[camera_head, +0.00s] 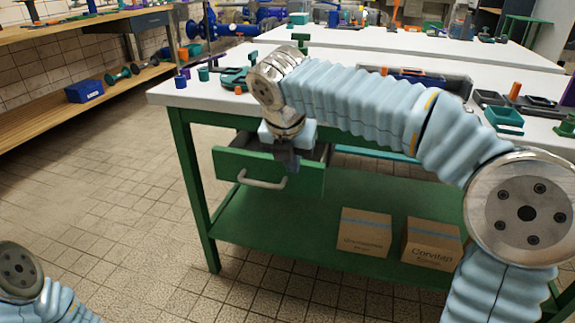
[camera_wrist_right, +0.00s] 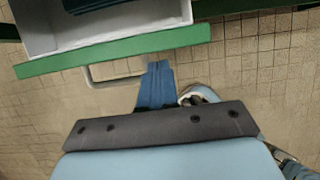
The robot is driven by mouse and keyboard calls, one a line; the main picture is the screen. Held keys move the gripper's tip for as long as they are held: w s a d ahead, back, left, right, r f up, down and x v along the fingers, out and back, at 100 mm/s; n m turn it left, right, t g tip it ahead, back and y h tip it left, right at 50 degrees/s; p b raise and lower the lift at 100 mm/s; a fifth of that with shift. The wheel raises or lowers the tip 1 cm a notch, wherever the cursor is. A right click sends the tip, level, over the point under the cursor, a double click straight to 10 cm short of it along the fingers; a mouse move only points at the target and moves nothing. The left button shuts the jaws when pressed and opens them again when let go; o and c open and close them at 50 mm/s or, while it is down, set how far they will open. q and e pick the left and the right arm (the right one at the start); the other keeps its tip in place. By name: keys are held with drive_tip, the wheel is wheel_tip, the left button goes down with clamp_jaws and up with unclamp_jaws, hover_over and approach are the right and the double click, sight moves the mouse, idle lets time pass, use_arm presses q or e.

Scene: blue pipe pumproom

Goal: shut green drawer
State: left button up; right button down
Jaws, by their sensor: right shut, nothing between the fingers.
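The green drawer (camera_head: 230,167) under the white-topped workbench is pulled partly out, with its pale handle (camera_head: 262,184) on the front. In the right wrist view the green drawer front (camera_wrist_right: 115,57) runs across the top, with the handle (camera_wrist_right: 100,83) below it and the light open interior behind it. My right gripper (camera_head: 289,164) is shut and empty, at the outer side of the drawer front, by the handle's right end. Its closed fingers (camera_wrist_right: 157,75) point at the front; I cannot tell whether they touch it. My left gripper is out of view; only part of that arm shows.
The workbench top (camera_head: 170,95) carries tools and trays above the drawer. Two cardboard boxes (camera_head: 364,232) (camera_head: 432,243) stand on its green lower shelf (camera_head: 300,205). A wooden shelf unit (camera_head: 50,115) runs along the left wall. The tiled floor (camera_head: 110,190) left of the bench is clear.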

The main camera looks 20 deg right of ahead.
drive_tip(key=shift+w+d, duration=0.2)
drive_tip(key=shift+w, duration=0.1)
drive_tip(key=w+d+p, duration=0.4)
drive_tip(key=w+p, duration=0.2)
drive_tip(key=shift+p, duration=0.3)
